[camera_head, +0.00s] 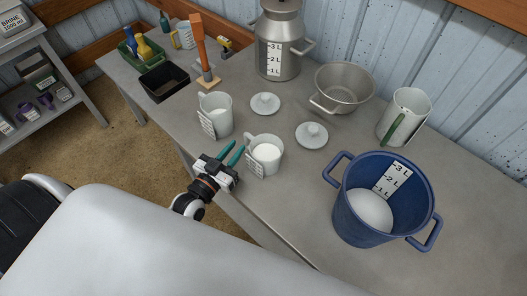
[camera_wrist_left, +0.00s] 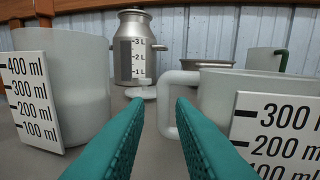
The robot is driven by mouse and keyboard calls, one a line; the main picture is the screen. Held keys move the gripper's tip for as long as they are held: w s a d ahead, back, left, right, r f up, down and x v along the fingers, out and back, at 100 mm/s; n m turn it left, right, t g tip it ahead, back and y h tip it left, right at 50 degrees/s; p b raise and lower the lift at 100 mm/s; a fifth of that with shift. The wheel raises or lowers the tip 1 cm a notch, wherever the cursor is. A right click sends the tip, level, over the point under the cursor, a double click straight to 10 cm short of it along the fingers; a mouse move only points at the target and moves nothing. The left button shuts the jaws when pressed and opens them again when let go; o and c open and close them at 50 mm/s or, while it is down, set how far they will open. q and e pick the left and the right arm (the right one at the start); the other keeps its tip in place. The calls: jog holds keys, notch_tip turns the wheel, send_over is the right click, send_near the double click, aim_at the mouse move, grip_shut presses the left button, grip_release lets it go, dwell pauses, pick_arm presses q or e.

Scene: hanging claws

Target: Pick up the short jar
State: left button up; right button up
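The short jar (camera_head: 273,158) is a frosted jar with white contents and a scale label; it stands upright on the grey table. It also shows at the right of the left wrist view (camera_wrist_left: 262,92), label reading up to 300 ml, its handle (camera_wrist_left: 168,105) pointing left. My left gripper (camera_head: 231,152) is open and empty, its teal fingers just left of the short jar. In the left wrist view the fingers (camera_wrist_left: 160,110) point toward the handle, which shows beyond and between their tips. I cannot tell if they touch. My right gripper is not in view.
A taller jar (camera_head: 219,117), labelled to 400 ml, stands just behind left of the gripper. Two white lids (camera_head: 265,104) (camera_head: 311,136) lie behind. A blue pot (camera_head: 365,232) stands right, a metal can (camera_head: 278,62) and colander (camera_head: 344,88) at the back. Bare table lies between short jar and pot.

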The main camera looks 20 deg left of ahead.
aim_at(245, 140)
pick_arm(q)
jog(key=w, duration=0.3)
jog(key=w+d, duration=0.1)
jog(key=w, duration=0.1)
jog(key=shift+w+f+p, duration=0.15)
jog(key=shift+w+p, duration=0.15)
jog(key=shift+w, duration=0.1)
grip_shut()
